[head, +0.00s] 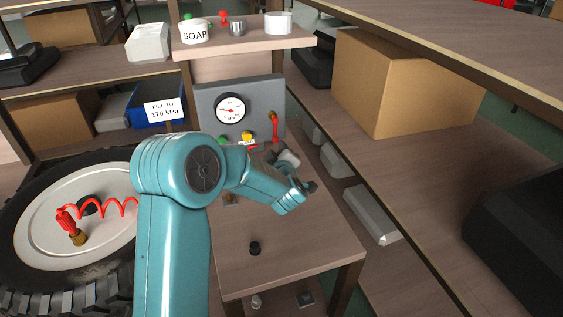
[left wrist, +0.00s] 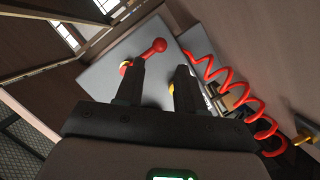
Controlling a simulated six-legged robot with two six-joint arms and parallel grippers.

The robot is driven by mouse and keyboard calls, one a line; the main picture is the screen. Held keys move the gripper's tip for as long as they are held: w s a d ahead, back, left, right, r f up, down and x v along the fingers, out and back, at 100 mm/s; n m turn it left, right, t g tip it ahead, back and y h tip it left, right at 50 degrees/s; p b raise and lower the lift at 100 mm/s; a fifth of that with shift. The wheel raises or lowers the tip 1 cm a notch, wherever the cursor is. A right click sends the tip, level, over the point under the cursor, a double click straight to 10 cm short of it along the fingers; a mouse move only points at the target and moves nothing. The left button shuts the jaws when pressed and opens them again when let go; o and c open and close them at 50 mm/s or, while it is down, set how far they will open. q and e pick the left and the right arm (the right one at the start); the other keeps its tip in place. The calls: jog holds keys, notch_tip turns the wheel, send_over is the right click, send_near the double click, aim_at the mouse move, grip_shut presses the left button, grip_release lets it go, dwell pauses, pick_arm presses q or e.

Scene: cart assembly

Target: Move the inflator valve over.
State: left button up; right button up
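The inflator valve appears to be the red lever (head: 274,127) on the right of the grey gauge panel (head: 208,100). In the left wrist view, the red lever (left wrist: 153,48) ends in a round knob and lies just beyond my fingertips. My left gripper (left wrist: 157,68) is open, with an empty gap between its fingers. Its left finger overlaps the lever's pivot end in the picture; I cannot tell whether they touch. In the head view my teal arm and wrist hide most of the gripper below the panel. My right gripper is not in view.
A red coiled hose (left wrist: 232,88) hangs right of the fingers. The panel also bears a gauge (head: 230,108) and a yellow knob (head: 247,135). A tyre (head: 30,200) lies left. A small black cap (head: 255,248) sits on the bench (head: 300,252), whose front is mostly clear.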

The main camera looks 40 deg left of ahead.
aim_at(276, 141)
pick_arm(q)
jog(key=p+x, duration=0.1)
jog(key=x, duration=0.6)
jog(key=shift+w+r, duration=0.1)
jog(key=shift+r, duration=0.05)
jog(key=shift+w+a+f, duration=0.15)
jog(key=shift+a+f, duration=0.1)
jog(key=shift+f, duration=0.1)
jog(key=c, duration=0.4)
jog(key=shift+w, duration=0.1)
jog(key=shift+w+d+r+p, duration=0.2)
jog(key=shift+w+d+p, duration=0.05)
jog(key=shift+w+p, duration=0.2)
jog(key=shift+c, duration=0.2)
jog(key=shift+w+d, duration=0.2)
jog(key=shift+w, duration=0.2)
jog(key=shift+c, duration=0.6)
jog(key=shift+r, duration=0.2)
